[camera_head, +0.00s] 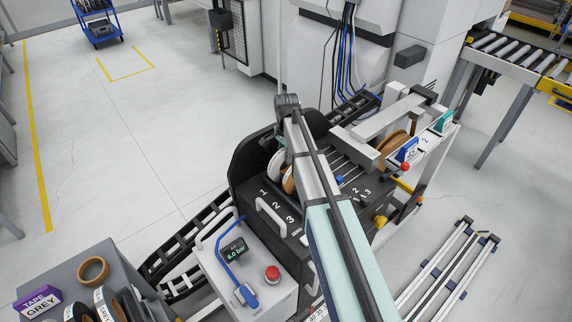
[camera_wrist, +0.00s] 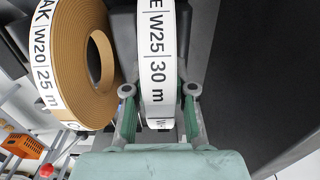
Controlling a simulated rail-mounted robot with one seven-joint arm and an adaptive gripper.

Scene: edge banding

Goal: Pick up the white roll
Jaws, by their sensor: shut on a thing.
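The white roll (camera_wrist: 157,50) stands on edge in the wrist view, its label showing "W25" and "30 m". My gripper (camera_wrist: 160,90) has one finger on each side of this roll and is shut on it. In the head view a white roll (camera_head: 275,165) shows at the black holder, left of my arm, partly hidden. My gripper is hidden behind my arm there. A brown roll (camera_wrist: 85,55) labelled "W20" and "25 m" stands just left of the white roll in the wrist view.
The black holder (camera_head: 255,165) has a tall dark side wall and numbered slots. A panel with a red button (camera_head: 272,273) and blue handle is in front. A grey cart (camera_head: 60,275) with more rolls stands lower left. Long rails (camera_head: 450,270) lie at the right.

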